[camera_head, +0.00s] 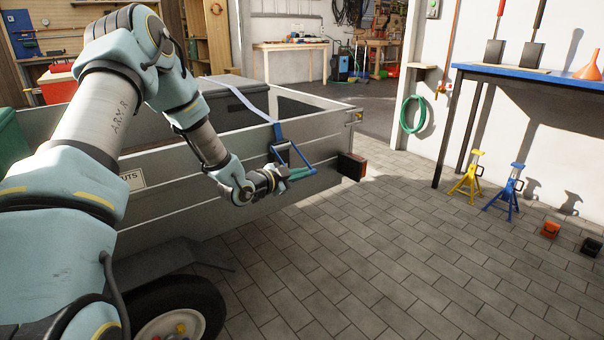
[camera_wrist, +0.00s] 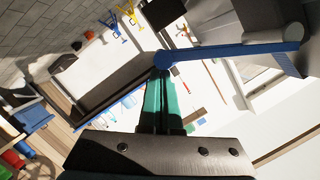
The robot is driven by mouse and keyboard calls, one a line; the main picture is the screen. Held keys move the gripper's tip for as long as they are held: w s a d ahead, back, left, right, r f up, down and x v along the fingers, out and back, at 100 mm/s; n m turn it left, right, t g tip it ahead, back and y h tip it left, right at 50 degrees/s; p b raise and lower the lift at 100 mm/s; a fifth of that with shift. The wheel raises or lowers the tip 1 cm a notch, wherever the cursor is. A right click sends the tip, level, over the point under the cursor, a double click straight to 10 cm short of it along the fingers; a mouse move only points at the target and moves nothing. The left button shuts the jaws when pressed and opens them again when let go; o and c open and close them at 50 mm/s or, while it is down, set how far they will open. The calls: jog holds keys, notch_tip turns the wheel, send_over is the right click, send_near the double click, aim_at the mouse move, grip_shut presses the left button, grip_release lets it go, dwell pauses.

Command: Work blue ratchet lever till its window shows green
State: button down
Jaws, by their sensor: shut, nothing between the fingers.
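The blue ratchet lever (camera_head: 291,153) hangs at the outer side of the grey trailer, at the lower end of a pale blue strap (camera_head: 245,104). In the wrist view the lever (camera_wrist: 235,50) runs as a blue bar from a rounded end near the middle to the upper right. My gripper (camera_head: 308,173) is beside the lever's lower part. In the wrist view its teal fingers (camera_wrist: 163,74) are together and empty, with the tips at the bar's rounded end; I cannot tell whether they touch. I cannot make out the window or its colour.
The trailer wall (camera_head: 190,172) stands close behind my gripper. An orange and black block (camera_head: 351,166) is at the trailer's corner. Yellow (camera_head: 467,180) and blue (camera_head: 506,192) stands are on the right. The paved floor (camera_head: 380,260) in front is clear.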

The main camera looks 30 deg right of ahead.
jog(key=shift+f, duration=0.1)
jog(key=w+a+f+m+t+h+b, duration=0.1)
jog(key=w+f+m+b, duration=0.4)
jog(key=b, duration=1.2)
jog(key=shift+w+f+m+t, duration=0.35)
jog(key=shift+f+m+t, duration=0.15)
jog(key=shift+f+m, duration=1.05)
jog(key=shift+f, duration=0.2)
